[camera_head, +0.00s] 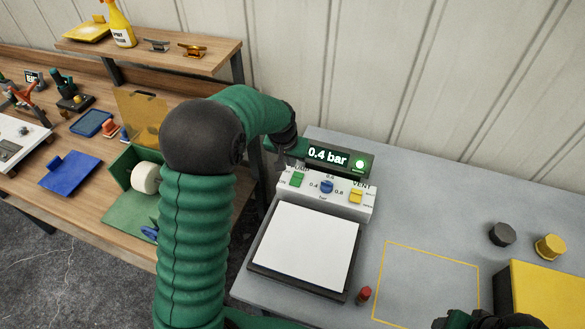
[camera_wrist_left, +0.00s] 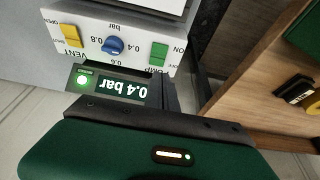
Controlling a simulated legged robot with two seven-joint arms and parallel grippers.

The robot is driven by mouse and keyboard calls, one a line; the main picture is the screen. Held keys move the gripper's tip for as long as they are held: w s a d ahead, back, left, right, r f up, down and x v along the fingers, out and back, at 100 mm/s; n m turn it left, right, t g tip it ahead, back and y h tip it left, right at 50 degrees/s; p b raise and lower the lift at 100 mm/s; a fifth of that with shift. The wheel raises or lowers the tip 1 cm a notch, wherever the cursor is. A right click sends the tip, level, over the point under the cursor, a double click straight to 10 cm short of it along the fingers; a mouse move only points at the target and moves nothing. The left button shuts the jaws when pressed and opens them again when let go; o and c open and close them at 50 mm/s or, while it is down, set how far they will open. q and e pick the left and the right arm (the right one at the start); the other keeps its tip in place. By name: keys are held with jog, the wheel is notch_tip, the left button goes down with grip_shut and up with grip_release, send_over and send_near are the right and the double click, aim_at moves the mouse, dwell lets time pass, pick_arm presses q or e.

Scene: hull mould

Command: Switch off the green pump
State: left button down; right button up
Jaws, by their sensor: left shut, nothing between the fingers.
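The green pump switch (camera_head: 298,179) sits at the left end of a white control box, beside the word PUMP. My left gripper (camera_head: 283,157) is shut and empty, close behind and left of the switch; contact cannot be told.
A blue knob (camera_head: 327,187) and yellow vent switch (camera_head: 356,196) share the box. A white-topped plate (camera_head: 306,246) lies in front. A red-capped item (camera_head: 364,295), black knob (camera_head: 502,234) and yellow knob (camera_head: 550,247) stand on the grey table. A wooden bench is left.

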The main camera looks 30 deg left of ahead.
pick_arm(q)
jog(key=v, duration=0.3)
jog(key=shift+d+r, duration=0.2)
jog(key=shift+r, duration=0.05)
pick_arm(e)
jog(key=shift+w+d+f, duration=0.15)
jog(key=shift+w+f, duration=0.05)
jog(key=shift+f, duration=0.1)
